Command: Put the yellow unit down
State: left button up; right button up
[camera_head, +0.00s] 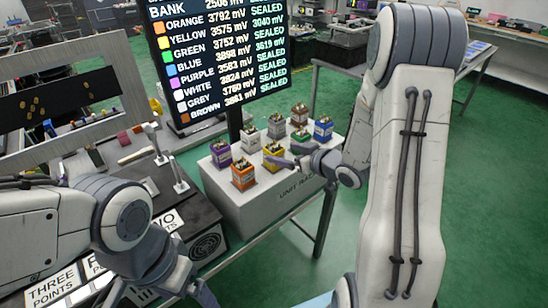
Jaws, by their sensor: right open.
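The yellow unit (272,156) is a small box with a yellow body, standing upright among several similar units on the white unit rack (232,199). My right gripper (283,155) reaches in from the right, with its dark fingers open at the yellow unit. I cannot tell whether a finger touches it. My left gripper (204,296) is only partly in view at the bottom edge, low over the bench, and its jaws do not show clearly.
Close around stand an orange unit (243,176), a purple unit (221,153), a white unit (250,139), a grey unit (276,126) and a blue unit (323,130). A screen (217,52) listing colours and readings rises behind. Lever fixtures (155,143) stand at left.

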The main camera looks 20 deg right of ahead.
aim_at(280, 153)
jog(key=x, duration=0.5)
jog(key=shift+a+p, duration=0.25)
jog(key=shift+p, duration=0.15)
grip_shut()
